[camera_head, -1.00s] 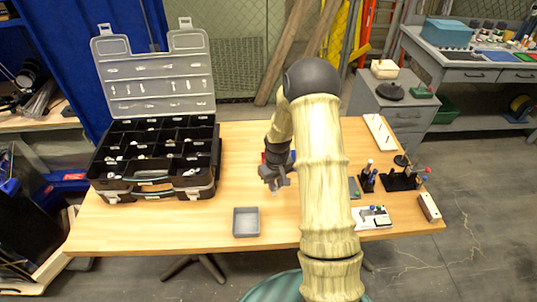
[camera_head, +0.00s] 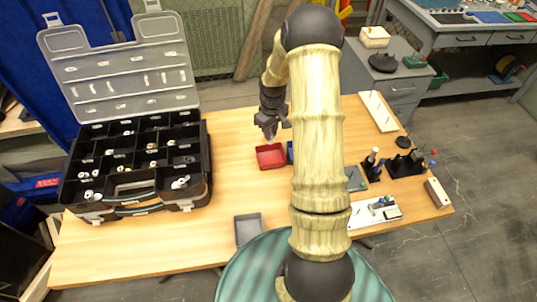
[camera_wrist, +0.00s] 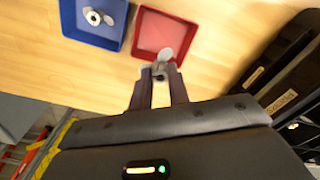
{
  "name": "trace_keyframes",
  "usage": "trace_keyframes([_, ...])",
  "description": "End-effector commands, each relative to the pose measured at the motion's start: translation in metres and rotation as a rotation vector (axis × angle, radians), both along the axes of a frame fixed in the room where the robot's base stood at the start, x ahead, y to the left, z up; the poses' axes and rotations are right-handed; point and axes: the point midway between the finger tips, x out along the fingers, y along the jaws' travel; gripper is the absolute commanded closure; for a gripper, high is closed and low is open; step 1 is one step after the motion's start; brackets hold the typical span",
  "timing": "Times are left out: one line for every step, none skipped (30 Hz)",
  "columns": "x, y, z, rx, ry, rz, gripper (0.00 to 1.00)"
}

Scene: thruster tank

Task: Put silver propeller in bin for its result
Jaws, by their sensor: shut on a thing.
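The silver propeller (camera_wrist: 160,65) is held between the fingertips of my gripper (camera_wrist: 158,75) in the wrist view. My gripper (camera_head: 271,128) also shows in the head view, above the table behind the red bin. The red bin (camera_head: 271,156) looks empty; in the wrist view the red bin (camera_wrist: 188,55) lies just beyond the propeller. The blue bin (camera_wrist: 98,38) stands beside the red one and holds a silver part (camera_wrist: 93,16). In the head view the blue bin (camera_head: 290,152) is mostly hidden by my arm.
An open black compartment case (camera_head: 140,165) with small parts stands at the left. A grey tray (camera_head: 248,228) sits at the front edge. Tool holders (camera_head: 372,170) and a white board (camera_head: 376,213) are at the right. The wood between the case and bins is clear.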

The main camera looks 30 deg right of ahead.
Motion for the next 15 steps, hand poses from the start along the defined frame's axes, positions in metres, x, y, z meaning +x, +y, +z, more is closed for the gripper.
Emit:
trace_keyframes([0.001, 0.002, 0.0, 0.0, 0.0, 0.003, 1.0])
trace_keyframes([0.001, 0.003, 0.0, 0.0, 0.0, 0.005, 1.0])
trace_keyframes([0.001, 0.003, 0.0, 0.001, 0.0, 0.006, 1.0])
trace_keyframes([0.001, 0.004, 0.0, 0.001, 0.0, 0.007, 1.0])
trace_keyframes([0.001, 0.005, 0.0, 0.001, 0.0, 0.008, 1.0])
trace_keyframes([0.001, 0.005, -0.001, 0.0, 0.001, 0.009, 1.0])
trace_keyframes([0.001, 0.006, -0.002, 0.0, 0.001, 0.01, 1.0])
trace_keyframes([0.001, 0.006, -0.004, 0.001, 0.002, 0.01, 1.0])
trace_keyframes([0.001, 0.006, -0.008, 0.002, 0.004, 0.01, 1.0])
trace_keyframes([0.001, 0.006, -0.012, 0.002, 0.004, 0.009, 1.0])
trace_keyframes([0.001, 0.005, -0.017, 0.002, 0.004, 0.008, 1.0])
trace_keyframes([0.0, 0.005, -0.024, 0.002, 0.006, 0.006, 1.0])
trace_keyframes([0.0, 0.004, -0.029, 0.002, 0.005, 0.005, 1.0])
trace_keyframes([0.0, 0.003, -0.035, 0.003, 0.005, 0.004, 1.0])
trace_keyframes([0.0, 0.002, -0.042, 0.002, 0.004, 0.002, 1.0])
